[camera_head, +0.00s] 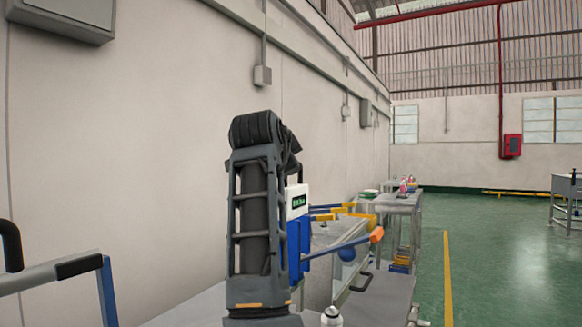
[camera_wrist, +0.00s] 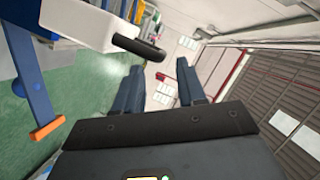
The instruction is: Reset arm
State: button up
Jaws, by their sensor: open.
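My arm stands upright in the middle of the head view, in front of the workbench, and its bent upper part hides some of the machine behind it. My gripper (camera_wrist: 160,88) shows in the wrist view with its two dark fingers apart and nothing between them. The wrist view is tilted and looks out across the hall. My gripper's fingers cannot be made out in the head view.
A blue and white crimping machine (camera_head: 298,225) with an orange-tipped lever (camera_head: 376,235) stands right behind my arm. More benches (camera_head: 395,200) line the wall.

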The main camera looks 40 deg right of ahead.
jog(key=shift+s+a+r, duration=0.1)
jog(key=shift+s+a, duration=0.15)
jog(key=shift+a, duration=0.1)
dwell(0.3)
